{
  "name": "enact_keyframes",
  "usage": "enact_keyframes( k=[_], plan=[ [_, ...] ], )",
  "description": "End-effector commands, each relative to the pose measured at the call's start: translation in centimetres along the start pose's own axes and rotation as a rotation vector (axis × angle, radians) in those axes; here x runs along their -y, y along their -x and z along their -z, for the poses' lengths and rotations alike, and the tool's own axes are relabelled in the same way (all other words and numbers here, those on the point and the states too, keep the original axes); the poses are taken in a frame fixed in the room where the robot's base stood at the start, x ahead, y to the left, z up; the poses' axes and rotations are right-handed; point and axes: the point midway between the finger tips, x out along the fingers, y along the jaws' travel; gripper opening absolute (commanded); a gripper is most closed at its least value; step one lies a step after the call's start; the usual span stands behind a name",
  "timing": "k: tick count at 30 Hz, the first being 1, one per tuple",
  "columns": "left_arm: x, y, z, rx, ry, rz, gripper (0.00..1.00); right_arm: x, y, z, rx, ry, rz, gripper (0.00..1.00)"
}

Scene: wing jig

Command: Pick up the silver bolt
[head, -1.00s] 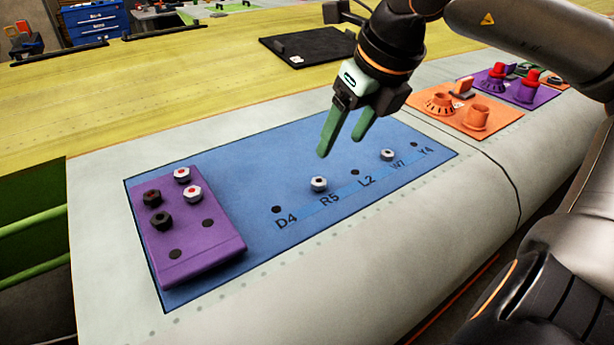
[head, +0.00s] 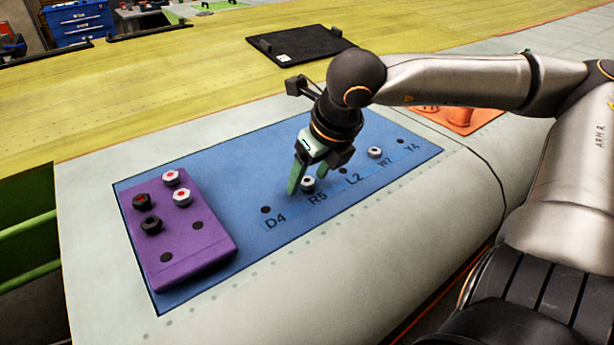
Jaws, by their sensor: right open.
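A silver bolt with a dark centre (head: 308,185) stands in the blue mat (head: 225,168) by the label R5. My right gripper (head: 305,178) points down at this bolt with its green fingers open. One finger is on the bolt's left side; the other is partly hidden behind it or the gripper body, and I cannot tell whether either touches. A second silver bolt (head: 375,152) stands by W7. On the purple block (head: 195,255) are two silver bolts with red centres, a rear one (head: 171,177) and a front one (head: 182,197). My left gripper is out of view.
The purple block also holds a black bolt with a reddish top (head: 141,202) and a plain black bolt (head: 151,225), plus empty holes. The mat has empty holes near D4, L2 and Y4. A black tray (head: 300,43) lies behind. An orange plate (head: 470,122) is partly behind my arm.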

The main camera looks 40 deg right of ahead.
Motion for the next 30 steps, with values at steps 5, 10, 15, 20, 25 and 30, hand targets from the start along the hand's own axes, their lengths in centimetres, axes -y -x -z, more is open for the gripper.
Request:
enact_keyframes(
  k=[5, 10, 15, 20, 25, 30],
  plan=[
    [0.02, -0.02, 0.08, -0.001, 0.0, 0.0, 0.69, 0.03, -0.24, -0.01, 0.001, 0.0, 0.001, 0.68],
    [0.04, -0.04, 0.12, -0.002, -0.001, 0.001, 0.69, 0.03, -0.22, -0.01, 0.001, 0.0, 0.001, 0.6],
    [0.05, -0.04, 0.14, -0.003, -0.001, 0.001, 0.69, 0.02, -0.2, -0.01, 0.001, 0.0, 0.001, 0.41],
    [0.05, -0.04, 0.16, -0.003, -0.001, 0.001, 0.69, 0.02, -0.2, -0.01, 0.0, 0.0, 0.001, 0.23],
    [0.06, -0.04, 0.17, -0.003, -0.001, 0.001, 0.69, 0.02, -0.19, -0.01, 0.0, 0.0, 0.001, 0.03],
    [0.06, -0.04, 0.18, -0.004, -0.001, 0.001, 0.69, 0.02, -0.19, -0.01, 0.0, 0.0, 0.001, 0.0]
  ],
)
